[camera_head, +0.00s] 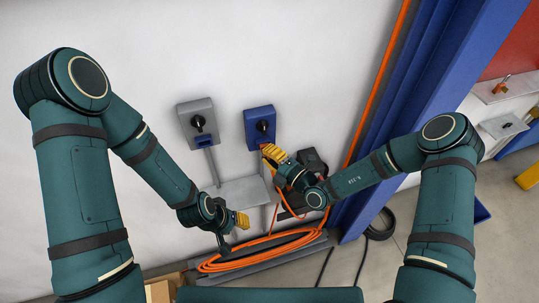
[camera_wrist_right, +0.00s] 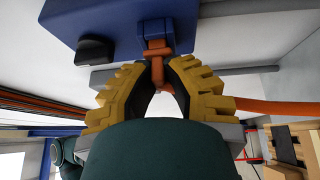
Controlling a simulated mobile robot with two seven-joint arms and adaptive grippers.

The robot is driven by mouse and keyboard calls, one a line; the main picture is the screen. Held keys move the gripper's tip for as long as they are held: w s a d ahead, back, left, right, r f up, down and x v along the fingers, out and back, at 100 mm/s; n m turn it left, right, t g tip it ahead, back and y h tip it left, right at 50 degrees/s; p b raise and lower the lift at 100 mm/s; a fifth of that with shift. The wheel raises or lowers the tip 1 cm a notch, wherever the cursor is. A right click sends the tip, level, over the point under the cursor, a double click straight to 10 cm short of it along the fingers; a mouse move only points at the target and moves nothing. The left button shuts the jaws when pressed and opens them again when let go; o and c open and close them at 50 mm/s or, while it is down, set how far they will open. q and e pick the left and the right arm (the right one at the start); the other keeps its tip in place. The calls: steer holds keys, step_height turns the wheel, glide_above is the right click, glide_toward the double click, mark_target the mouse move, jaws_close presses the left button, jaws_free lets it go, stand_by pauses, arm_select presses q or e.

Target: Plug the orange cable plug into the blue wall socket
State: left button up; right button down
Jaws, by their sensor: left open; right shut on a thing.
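The blue wall socket (camera_head: 260,125) is on the white wall, right of a grey one. In the right wrist view it (camera_wrist_right: 115,14) fills the top, with a blue port (camera_wrist_right: 155,27) on its underside. The orange plug (camera_wrist_right: 155,52) is upright below the port, its upper end meeting the port opening; I cannot tell how deep it sits. My right gripper (camera_wrist_right: 157,78) is shut on the plug; in the head view this gripper (camera_head: 271,152) is just under the socket and largely hides the plug. My left gripper (camera_head: 233,228) is open and empty, low and left, apart from the socket.
A grey switch box (camera_head: 198,123) is left of the socket. A grey shelf or plate (camera_head: 237,191) is below it. Coiled orange cable (camera_head: 225,264) lies near the floor. A blue steel column (camera_head: 420,95) stands at right. A black hose coil (camera_head: 381,226) lies beside it.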

steer(key=shift+w, duration=0.2)
steer(key=c, duration=0.9)
jaws_free()
steer(key=shift+s, duration=0.1)
steer(key=shift+s+d+r+p, duration=0.1)
steer(key=shift+s+d+p, duration=0.2)
steer(key=shift+s, duration=0.35)
steer(key=shift+s+d+p, duration=0.1)
steer(key=shift+s+p, duration=0.25)
steer(key=shift+s, duration=0.3)
steer(key=shift+s+d+p, duration=0.25)
steer(key=shift+s+p, duration=0.05)
steer(key=shift+s, duration=0.45)
steer(key=shift+s+d+p, duration=0.2)
steer(key=shift+s+p, duration=0.05)
steer(key=shift+s, duration=0.45)
